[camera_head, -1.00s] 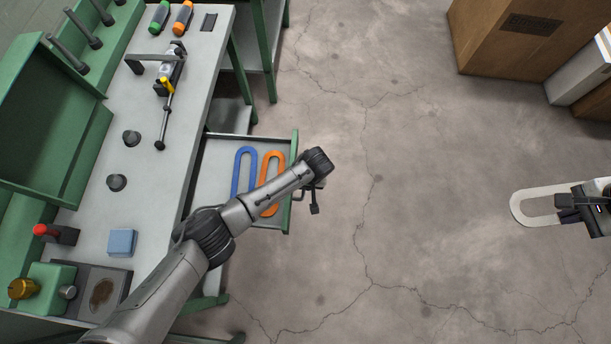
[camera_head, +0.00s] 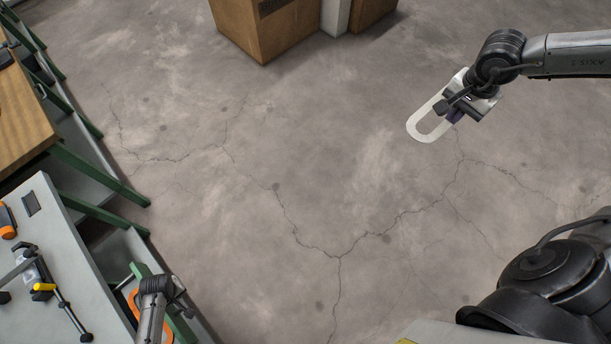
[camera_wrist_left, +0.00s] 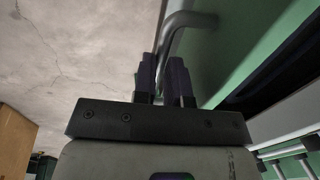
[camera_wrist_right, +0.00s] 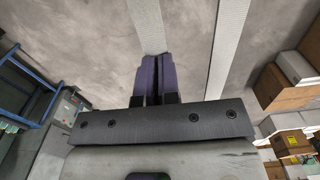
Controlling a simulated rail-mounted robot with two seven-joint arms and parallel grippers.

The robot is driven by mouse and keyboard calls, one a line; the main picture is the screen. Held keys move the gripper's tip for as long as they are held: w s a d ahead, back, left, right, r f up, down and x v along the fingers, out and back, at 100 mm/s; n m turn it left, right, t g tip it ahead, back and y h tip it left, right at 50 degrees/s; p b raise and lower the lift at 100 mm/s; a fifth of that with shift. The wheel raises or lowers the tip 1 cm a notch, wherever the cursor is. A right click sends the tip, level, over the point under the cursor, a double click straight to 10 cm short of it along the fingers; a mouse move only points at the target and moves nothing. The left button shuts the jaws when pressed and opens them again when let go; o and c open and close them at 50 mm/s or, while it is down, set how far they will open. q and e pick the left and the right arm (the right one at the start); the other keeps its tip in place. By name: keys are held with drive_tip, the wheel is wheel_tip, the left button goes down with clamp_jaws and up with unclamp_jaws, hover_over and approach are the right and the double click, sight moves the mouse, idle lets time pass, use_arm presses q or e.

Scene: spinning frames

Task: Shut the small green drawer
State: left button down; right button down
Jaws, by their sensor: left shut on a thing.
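The small green drawer (camera_head: 140,270) stands open at the lower left of the head view, sticking out from the workbench. Part of an orange loop (camera_head: 134,304) shows inside it. In the left wrist view, a grey bar handle (camera_wrist_left: 190,20) stands out from the green drawer front (camera_wrist_left: 222,45). My left gripper (camera_wrist_left: 163,80) is shut on this handle. In the head view the left arm covers part of the drawer. My right gripper (camera_head: 462,104) is shut on a pale loop (camera_head: 420,126), held out over open floor. The loop's two strips show in the right wrist view (camera_wrist_right: 229,40).
The grey workbench top (camera_head: 50,215) holds an orange-handled tool (camera_head: 7,220) and a clamp-like tool (camera_head: 38,275). A wooden-topped table (camera_head: 25,120) stands behind it. Cardboard boxes (camera_head: 265,30) are at the back. The middle floor is bare and cracked.

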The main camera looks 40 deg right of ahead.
use_arm(q)
drive_tip(key=shift+s+a, duration=0.15)
drive_tip(key=shift+a, duration=0.85)
drive_tip(key=shift+s+a, duration=0.2)
drive_tip(key=shift+a, duration=0.85)
drive_tip(key=shift+s+a, duration=0.15)
drive_tip(key=shift+a, duration=0.85)
use_arm(e)
drive_tip(key=shift+r, duration=0.2)
use_arm(q)
drive_tip(key=c, duration=1.2)
unclamp_jaws()
drive_tip(key=shift+o, duration=0.2)
